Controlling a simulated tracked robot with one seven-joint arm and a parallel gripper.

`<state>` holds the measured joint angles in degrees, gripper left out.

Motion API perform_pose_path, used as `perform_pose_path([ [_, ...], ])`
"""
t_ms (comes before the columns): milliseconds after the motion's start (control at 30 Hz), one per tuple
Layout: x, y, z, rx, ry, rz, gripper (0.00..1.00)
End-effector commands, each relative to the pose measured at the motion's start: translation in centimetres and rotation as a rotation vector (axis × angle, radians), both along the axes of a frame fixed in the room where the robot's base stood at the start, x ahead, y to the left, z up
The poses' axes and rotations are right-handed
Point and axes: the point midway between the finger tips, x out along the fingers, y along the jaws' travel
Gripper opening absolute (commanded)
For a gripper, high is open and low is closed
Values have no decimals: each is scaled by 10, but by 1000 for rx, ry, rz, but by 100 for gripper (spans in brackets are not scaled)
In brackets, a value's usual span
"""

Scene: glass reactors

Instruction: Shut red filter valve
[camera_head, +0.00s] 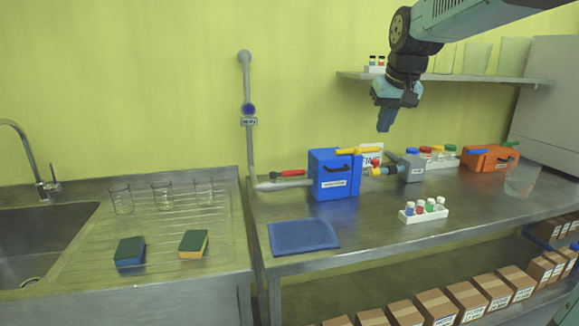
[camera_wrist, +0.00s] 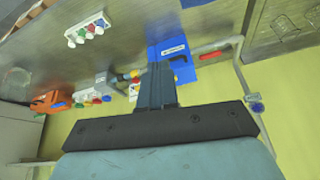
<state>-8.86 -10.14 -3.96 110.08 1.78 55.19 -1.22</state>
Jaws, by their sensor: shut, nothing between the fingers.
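A red valve handle (camera_head: 288,173) lies roughly level on the grey pipe at the left side of the blue filter box (camera_head: 333,185). In the wrist view the red handle (camera_wrist: 210,56) shows just right of the blue box (camera_wrist: 168,50). My gripper (camera_head: 384,124) is shut and empty, pointing down in the air above and to the right of the blue box. In the wrist view my gripper's fingers (camera_wrist: 156,72) are together and cover part of the blue box. The handle is clear of my gripper.
A yellow handle (camera_head: 349,151) tops the blue box, with a grey unit (camera_head: 410,168) and an orange box (camera_head: 490,158) to the right. A vial rack (camera_head: 424,211) and blue mat (camera_head: 303,236) lie in front. A wall shelf (camera_head: 445,77) is behind my arm.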

Motion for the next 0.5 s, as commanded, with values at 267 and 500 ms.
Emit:
perform_pose_path([
  [267,105,43,-6,-2,27,41,0],
  [500,187,89,-30,-11,44,77,0],
])
